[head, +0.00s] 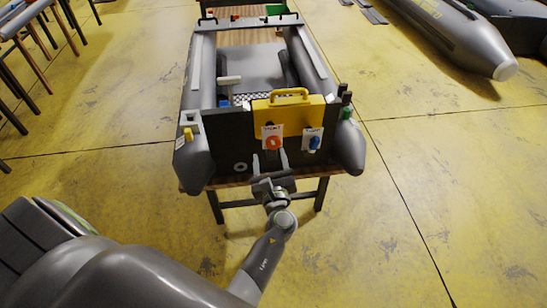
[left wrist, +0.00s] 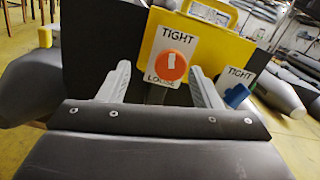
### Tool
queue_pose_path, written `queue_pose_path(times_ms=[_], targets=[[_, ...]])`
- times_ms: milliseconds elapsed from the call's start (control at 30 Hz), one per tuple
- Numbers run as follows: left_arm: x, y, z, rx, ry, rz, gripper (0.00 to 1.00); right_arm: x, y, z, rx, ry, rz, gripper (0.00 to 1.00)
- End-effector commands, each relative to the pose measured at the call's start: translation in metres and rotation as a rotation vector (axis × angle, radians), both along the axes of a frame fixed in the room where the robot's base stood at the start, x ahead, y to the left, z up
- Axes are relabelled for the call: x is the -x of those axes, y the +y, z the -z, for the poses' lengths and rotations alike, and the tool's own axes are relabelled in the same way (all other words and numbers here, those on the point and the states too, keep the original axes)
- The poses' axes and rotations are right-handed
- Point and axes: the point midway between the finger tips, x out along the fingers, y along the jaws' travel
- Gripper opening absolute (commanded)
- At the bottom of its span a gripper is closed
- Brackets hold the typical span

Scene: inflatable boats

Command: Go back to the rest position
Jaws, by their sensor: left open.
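My left gripper (head: 270,164) reaches up to the dark rear board of the grey inflatable boat. In the left wrist view its two fingers (left wrist: 160,85) stand apart, open, with nothing between them. Beyond them is a red-orange knob (left wrist: 172,66) on a white plate marked TIGHT and LOOSE; it also shows in the head view (head: 273,142). I cannot tell whether the fingertips touch the plate. A blue knob (head: 314,143) sits on a second plate to the right; it also shows in the left wrist view (left wrist: 237,96). My right gripper is not in view.
The grey boat (head: 196,83) rests on a wooden table. A yellow case (head: 289,109) with a handle stands at the board. Another grey boat (head: 447,35) lies at the upper right. Chairs or stools stand at the upper left. The yellow floor (head: 430,160) at right is clear.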

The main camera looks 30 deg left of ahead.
Motion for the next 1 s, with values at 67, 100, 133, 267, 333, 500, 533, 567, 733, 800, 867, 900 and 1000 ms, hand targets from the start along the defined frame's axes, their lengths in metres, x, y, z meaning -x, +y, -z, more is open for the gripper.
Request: queue_pose_path(times_ms=[67,100,133,267,333,500,533,567,733,800,867,900,1000], targets=[[0.008,-0.029,0.010,0.092,0.020,-0.009,0.58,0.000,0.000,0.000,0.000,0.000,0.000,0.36],[0.008,-0.029,0.010,0.092,0.020,-0.009,0.58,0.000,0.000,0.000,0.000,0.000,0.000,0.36],[0.008,-0.029,0.010,0.092,0.021,-0.009,0.58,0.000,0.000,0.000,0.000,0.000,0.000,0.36],[0.007,-0.029,0.010,0.092,0.021,-0.009,0.58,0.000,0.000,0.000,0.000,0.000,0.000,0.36],[0.005,-0.028,0.009,0.092,0.021,-0.008,0.58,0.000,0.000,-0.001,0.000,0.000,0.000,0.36],[-0.011,-0.018,0.006,0.090,0.016,-0.006,0.58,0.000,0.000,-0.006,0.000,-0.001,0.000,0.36],[-0.016,-0.015,0.005,0.090,0.014,-0.005,0.58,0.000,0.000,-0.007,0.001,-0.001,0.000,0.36],[-0.022,-0.013,0.004,0.089,0.011,-0.004,0.58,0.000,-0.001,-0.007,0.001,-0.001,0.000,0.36],[-0.050,0.008,0.005,0.087,0.011,-0.004,0.58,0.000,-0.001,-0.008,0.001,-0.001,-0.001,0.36],[-0.060,0.016,0.006,0.087,0.012,-0.005,0.58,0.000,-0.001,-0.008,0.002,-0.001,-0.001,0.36],[-0.061,0.018,0.011,0.123,-0.009,-0.006,0.58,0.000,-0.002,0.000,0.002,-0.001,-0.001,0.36],[-0.060,0.017,0.012,0.159,-0.034,-0.004,0.58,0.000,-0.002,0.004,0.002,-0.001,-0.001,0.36],[-0.060,0.018,0.011,0.227,-0.081,-0.002,0.58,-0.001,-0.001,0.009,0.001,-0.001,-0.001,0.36]])
